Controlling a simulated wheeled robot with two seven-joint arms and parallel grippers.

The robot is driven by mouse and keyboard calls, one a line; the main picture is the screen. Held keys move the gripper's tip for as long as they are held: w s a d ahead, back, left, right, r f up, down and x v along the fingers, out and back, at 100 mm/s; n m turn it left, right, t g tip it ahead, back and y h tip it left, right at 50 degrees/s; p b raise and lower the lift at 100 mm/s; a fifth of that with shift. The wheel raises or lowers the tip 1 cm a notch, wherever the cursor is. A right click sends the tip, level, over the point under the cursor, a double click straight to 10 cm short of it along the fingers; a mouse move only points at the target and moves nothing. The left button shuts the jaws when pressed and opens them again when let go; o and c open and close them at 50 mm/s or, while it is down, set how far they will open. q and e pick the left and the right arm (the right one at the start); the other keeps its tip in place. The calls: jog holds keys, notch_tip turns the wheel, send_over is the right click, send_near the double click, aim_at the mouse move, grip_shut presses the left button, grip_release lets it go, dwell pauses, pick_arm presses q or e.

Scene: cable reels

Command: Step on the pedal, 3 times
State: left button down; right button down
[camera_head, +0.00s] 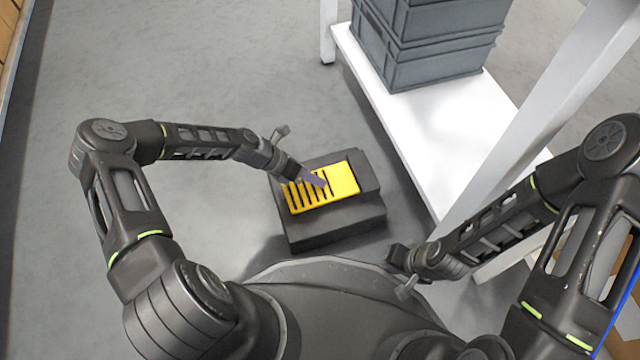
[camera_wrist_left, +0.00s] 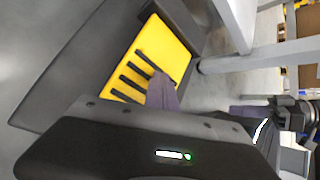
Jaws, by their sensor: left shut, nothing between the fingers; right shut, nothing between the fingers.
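The pedal is a yellow plate (camera_head: 343,180) with black slots on a dark base block (camera_head: 335,226) that sits on the grey floor. My left gripper (camera_head: 321,183) is shut and empty, its fingertips over the slotted part of the yellow plate. In the left wrist view the yellow plate (camera_wrist_left: 172,46) fills the upper middle, and the fingers (camera_wrist_left: 162,92) overlap its lower edge. I cannot tell whether they touch it. My right gripper (camera_head: 397,257) is shut and empty, low to the right of the pedal and apart from it.
A white shelf (camera_head: 425,125) stands just right of the pedal, with stacked grey crates (camera_head: 425,45) on it. White posts (camera_head: 545,110) rise near my right arm. The floor left of the pedal (camera_head: 190,60) is clear.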

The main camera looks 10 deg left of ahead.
pick_arm(q)
jog(key=shift+f+b, duration=0.45)
jog(key=shift+f, duration=0.4)
dwell(0.4)
jog(key=shift+s+r, duration=0.1)
jog(key=shift+r+p, duration=1.5)
jog(key=shift+p, duration=0.2)
jog(key=shift+r, duration=0.1)
notch_tip(320, 180, up, 5)
jog(key=p, duration=0.4)
jog(key=shift+p, duration=0.4)
